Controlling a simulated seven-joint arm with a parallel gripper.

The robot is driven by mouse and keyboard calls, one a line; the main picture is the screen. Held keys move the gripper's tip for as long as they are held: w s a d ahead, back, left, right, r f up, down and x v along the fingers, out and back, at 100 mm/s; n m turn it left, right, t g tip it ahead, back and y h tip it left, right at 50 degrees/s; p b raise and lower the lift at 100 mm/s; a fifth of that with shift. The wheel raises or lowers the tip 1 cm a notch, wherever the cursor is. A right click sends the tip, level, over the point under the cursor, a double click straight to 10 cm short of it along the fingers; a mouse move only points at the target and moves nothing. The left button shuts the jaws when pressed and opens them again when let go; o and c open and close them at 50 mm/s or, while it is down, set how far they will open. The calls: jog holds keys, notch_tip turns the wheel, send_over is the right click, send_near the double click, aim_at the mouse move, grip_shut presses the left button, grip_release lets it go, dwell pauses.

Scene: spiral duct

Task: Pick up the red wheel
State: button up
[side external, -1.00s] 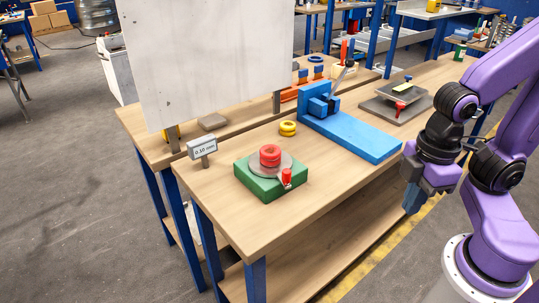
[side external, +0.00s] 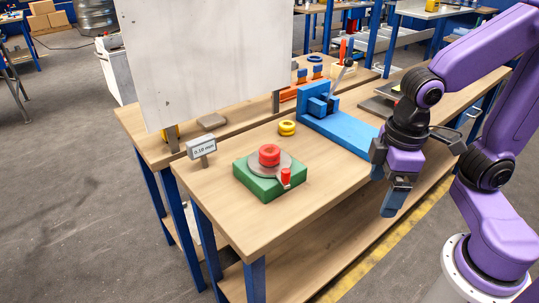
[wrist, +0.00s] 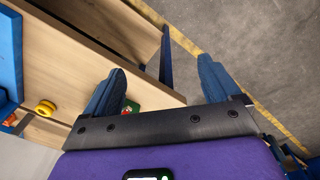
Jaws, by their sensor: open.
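The red wheel (side external: 269,154) looks like a short stack of red rings. It sits on a grey disc (side external: 285,162) on top of a green block (side external: 265,186), near the front of the bench. My gripper (side external: 386,188) is open and empty, off the bench's right edge and well to the right of the wheel. In the wrist view my gripper's two blue fingers (wrist: 162,75) are wide apart. A corner of the green block (wrist: 131,106) shows beside the left finger; the wheel there is mostly hidden, and I cannot make it out clearly.
A small red part (side external: 286,177) stands at the block's front corner. A yellow wheel (side external: 287,128) lies behind it, beside a blue fixture (side external: 345,132). A sign (side external: 202,147) and a large white panel (side external: 208,60) stand at the left.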

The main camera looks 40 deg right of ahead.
jog(key=w+a+r+m+t+h, duration=0.1)
jog(key=w+a+r+m, duration=0.15)
jog(key=w+m, duration=0.35)
jog(key=w+a+r+m, duration=0.1)
jog(key=w+a+m, duration=0.25)
jog(key=w, duration=0.55)
jog(key=m+t+h, duration=0.1)
jog(key=m+h, duration=0.1)
jog(key=m, duration=0.9)
send_near(269, 150)
jog(key=shift+n, duration=0.25)
jog(key=x, duration=1)
jog(key=shift+s+f, duration=0.1)
jog(key=c, duration=1.3)
